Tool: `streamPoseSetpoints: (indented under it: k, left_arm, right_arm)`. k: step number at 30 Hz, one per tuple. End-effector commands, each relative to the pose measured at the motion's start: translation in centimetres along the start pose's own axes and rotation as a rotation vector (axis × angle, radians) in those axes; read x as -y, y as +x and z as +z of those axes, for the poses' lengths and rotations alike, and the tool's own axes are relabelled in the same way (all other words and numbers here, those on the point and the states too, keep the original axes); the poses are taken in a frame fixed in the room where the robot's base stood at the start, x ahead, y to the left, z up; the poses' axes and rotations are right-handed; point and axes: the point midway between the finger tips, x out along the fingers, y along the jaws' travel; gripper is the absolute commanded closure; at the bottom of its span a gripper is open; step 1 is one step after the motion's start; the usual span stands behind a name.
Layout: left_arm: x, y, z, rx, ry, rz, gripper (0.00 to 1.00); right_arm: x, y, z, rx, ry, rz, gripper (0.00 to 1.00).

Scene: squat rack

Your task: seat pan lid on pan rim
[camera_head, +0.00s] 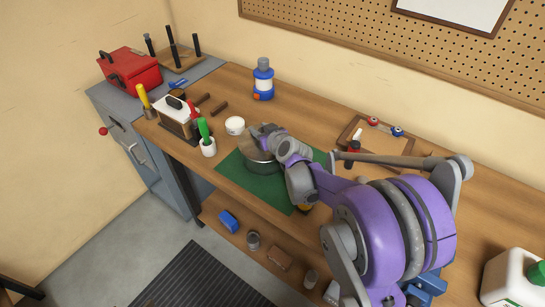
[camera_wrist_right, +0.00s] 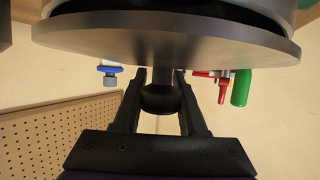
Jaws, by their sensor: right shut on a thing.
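The pan lid (camera_wrist_right: 100,42) is a wide grey-brown disc with a dark round knob (camera_wrist_right: 160,98). My right gripper (camera_wrist_right: 161,92) is shut on the knob, one dark finger on each side. In the head view the lid (camera_head: 254,149) lies over the pan (camera_head: 266,168), whose dark side shows below it on a green mat (camera_head: 244,179). In the wrist view the pan's dark edge (camera_wrist_right: 210,12) shows close behind the lid. I cannot tell whether lid and rim touch all round. My right gripper and wrist hide part of the lid. My left gripper is not in view.
A blue bottle (camera_head: 263,80) stands behind. A wooden tray (camera_head: 350,132) lies to the right.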

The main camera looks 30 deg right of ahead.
Motion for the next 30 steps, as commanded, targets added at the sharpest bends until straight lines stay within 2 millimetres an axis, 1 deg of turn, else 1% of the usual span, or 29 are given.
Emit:
streamPoseSetpoints:
  k: [17,30]
  left_arm:
    - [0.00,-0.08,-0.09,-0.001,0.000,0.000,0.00]
    - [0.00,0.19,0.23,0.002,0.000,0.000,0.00]
  right_arm:
    - [-0.03,0.00,0.06,0.000,0.000,0.000,1.00]
    - [-0.02,0.26,0.66,0.000,0.000,0.000,1.00]
